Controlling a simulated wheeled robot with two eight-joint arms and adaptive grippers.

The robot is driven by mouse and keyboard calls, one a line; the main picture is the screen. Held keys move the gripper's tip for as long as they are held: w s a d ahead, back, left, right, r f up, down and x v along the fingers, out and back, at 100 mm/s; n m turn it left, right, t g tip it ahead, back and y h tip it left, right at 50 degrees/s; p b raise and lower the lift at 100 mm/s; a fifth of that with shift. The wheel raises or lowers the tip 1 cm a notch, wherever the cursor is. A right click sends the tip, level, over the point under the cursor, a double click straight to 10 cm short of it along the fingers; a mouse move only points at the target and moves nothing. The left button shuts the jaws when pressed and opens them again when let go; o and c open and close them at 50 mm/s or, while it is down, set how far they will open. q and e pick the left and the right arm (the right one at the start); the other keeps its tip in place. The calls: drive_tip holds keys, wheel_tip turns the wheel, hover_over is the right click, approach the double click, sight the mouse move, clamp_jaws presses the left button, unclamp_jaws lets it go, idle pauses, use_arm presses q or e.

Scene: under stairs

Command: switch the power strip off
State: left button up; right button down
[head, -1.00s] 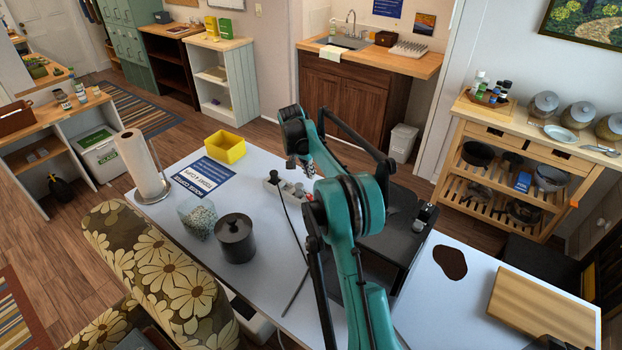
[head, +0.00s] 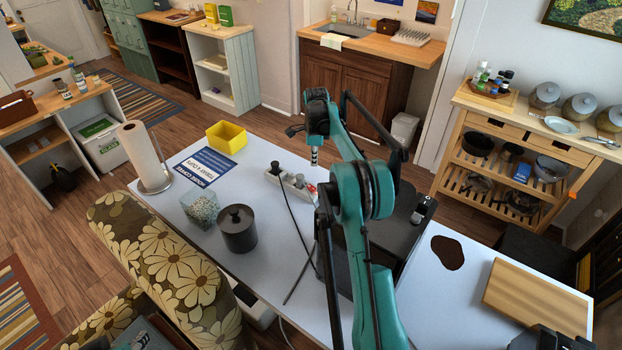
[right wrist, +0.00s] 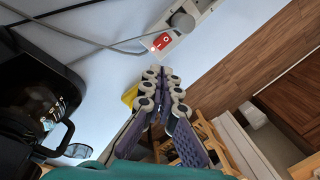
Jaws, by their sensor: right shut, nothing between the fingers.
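The white power strip (head: 288,182) lies on the pale table with plugs and a dark cord in it. My arm hides part of the strip's right side in the head view. My left gripper is not in view.
A black appliance (right wrist: 35,95) is close to the gripper's left in the wrist view.

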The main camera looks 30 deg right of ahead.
sight(310, 187)
drive_tip(key=m, duration=0.2)
drive_tip(key=d+m+y, duration=0.1)
drive_tip(key=m, duration=0.1)
drive_tip(key=m+p, duration=0.1)
drive_tip(key=m, duration=0.2)
drive_tip(key=shift+w+d+r+t, duration=0.15)
drive_tip(key=shift+w+r+t, duration=0.05)
drive_tip(key=shift+r+t, duration=0.1)
drive_tip(key=f, duration=0.4)
drive_tip(key=w+f+b, duration=0.1)
drive_tip(key=f, duration=0.4)
drive_tip(key=w+a+f, duration=0.1)
drive_tip(key=f, duration=0.3)
drive_tip(key=shift+w+f, duration=0.1)
drive_tip(key=shift+f, duration=0.3)
